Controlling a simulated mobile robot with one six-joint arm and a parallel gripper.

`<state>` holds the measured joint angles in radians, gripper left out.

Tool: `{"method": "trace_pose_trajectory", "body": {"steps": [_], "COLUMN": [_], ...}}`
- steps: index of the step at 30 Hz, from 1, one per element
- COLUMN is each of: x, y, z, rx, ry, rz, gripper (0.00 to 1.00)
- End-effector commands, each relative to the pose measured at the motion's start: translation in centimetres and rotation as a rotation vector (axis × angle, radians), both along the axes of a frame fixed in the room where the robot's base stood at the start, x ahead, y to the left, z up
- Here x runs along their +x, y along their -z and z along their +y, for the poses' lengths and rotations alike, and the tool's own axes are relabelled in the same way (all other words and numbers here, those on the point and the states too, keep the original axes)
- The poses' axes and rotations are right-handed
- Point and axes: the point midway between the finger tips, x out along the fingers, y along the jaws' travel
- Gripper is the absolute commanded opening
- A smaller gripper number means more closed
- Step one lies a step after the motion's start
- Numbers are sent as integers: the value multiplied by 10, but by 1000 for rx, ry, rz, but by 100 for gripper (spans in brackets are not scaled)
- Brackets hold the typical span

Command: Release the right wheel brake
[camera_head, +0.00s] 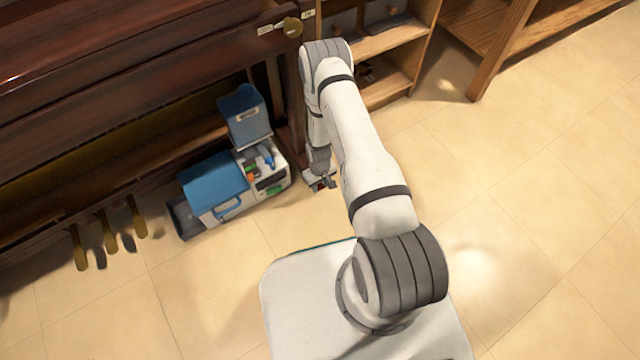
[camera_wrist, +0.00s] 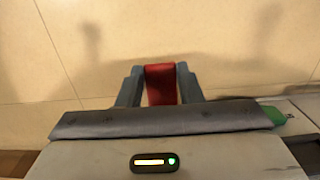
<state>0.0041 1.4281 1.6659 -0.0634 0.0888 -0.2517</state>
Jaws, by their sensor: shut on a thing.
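A white cart (camera_head: 222,207) with a blue lid stands on the floor beside the piano. A red part (camera_wrist: 160,84), which looks like the brake lever, sits between the two fingers of my gripper (camera_wrist: 160,86) in the wrist view. My gripper is shut on it. In the head view my gripper (camera_head: 320,182) is low, near the floor, just right of the cart, with a bit of red at its tips. A green part (camera_head: 275,190) shows at the cart's lower front edge. It also shows at the right in the wrist view (camera_wrist: 276,116). The wheel itself is hidden.
The dark piano (camera_head: 120,90) fills the upper left, with brass pedals (camera_head: 110,232) below. Wooden shelves (camera_head: 395,40) stand at the back right. The tiled floor (camera_head: 520,200) to the right is clear.

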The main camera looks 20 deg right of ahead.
Motion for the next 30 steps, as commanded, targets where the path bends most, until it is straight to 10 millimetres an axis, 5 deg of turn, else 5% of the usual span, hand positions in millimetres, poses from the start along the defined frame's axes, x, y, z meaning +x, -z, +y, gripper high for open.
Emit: {"method": "trace_pose_trajectory", "body": {"steps": [23,24,30], "x": [5,5,5], "y": [-11,-11,-11], "z": [3,3,3], "rx": [-71,-71,-71], "ry": [-3,-3,-4], "rz": [197,197,197], "gripper": [10,36,52]}}
